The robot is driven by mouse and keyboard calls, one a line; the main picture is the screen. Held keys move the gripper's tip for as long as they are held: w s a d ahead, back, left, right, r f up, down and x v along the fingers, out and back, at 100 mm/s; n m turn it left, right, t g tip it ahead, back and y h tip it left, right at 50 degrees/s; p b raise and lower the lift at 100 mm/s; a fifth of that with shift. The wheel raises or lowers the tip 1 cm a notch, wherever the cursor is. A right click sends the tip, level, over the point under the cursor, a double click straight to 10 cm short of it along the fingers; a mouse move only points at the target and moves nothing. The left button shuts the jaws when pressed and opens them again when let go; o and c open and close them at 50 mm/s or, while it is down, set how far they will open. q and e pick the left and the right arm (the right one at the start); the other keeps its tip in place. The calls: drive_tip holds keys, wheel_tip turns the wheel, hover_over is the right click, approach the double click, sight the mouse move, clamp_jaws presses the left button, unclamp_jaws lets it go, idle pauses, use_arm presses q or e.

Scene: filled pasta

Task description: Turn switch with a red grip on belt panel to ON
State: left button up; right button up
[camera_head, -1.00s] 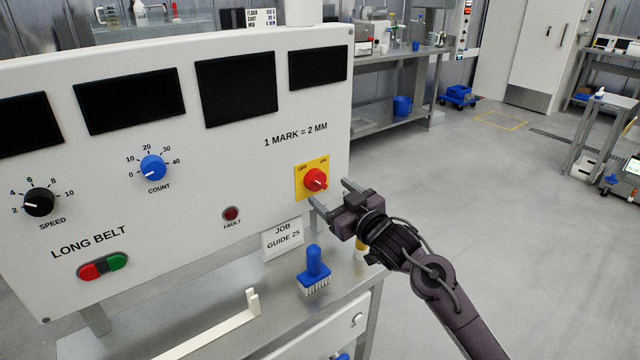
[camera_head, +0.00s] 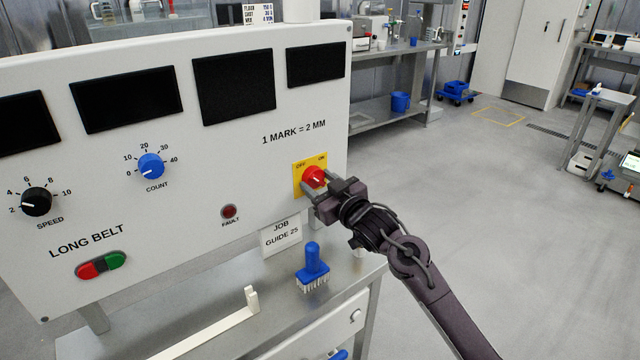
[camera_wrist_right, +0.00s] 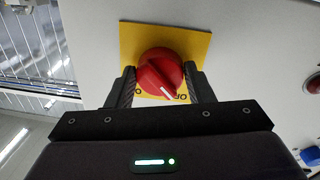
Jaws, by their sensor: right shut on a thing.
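The switch with the red grip (camera_head: 314,176) sits on a yellow plate (camera_head: 298,186) at the right end of the white belt panel (camera_head: 200,165). OFF is printed at the plate's upper left and ON at its upper right. My right gripper (camera_head: 316,187) is at the switch, its jaws shut on the red grip. In the right wrist view, the red grip (camera_wrist_right: 160,74) lies between the two fingers, in front of the yellow plate (camera_wrist_right: 196,42). Its white mark points to the lower right, towards the partly hidden OFF lettering. My left gripper is not in view.
The panel also carries a black speed knob (camera_head: 37,201), a blue count knob (camera_head: 151,166), a red fault lamp (camera_head: 228,211) and a red-green button pair (camera_head: 101,265). A blue brush (camera_head: 312,266) and a job guide card (camera_head: 281,237) stand below. Open floor lies right.

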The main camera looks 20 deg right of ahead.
drive_tip(key=shift+r+m+p, duration=0.2)
drive_tip(key=shift+m+p, duration=0.4)
drive_tip(key=shift+p, duration=0.35)
drive_tip(key=m+p, duration=1)
drive_tip(key=p, duration=0.1)
drive_tip(key=shift+a+r+g+p, duration=0.1)
drive_tip(key=shift+r+g+p, duration=0.05)
drive_tip(key=shift+g+p, duration=0.25)
drive_tip(key=m+p, duration=0.2)
drive_tip(key=m, duration=0.1)
drive_tip(key=shift+y+p, duration=0.3)
drive_tip(key=shift+p, duration=0.05)
drive_tip(key=shift+m+p, duration=0.95)
drive_tip(key=shift+m, duration=0.55)
drive_tip(key=o, duration=1)
drive_tip(key=shift+c, duration=0.2)
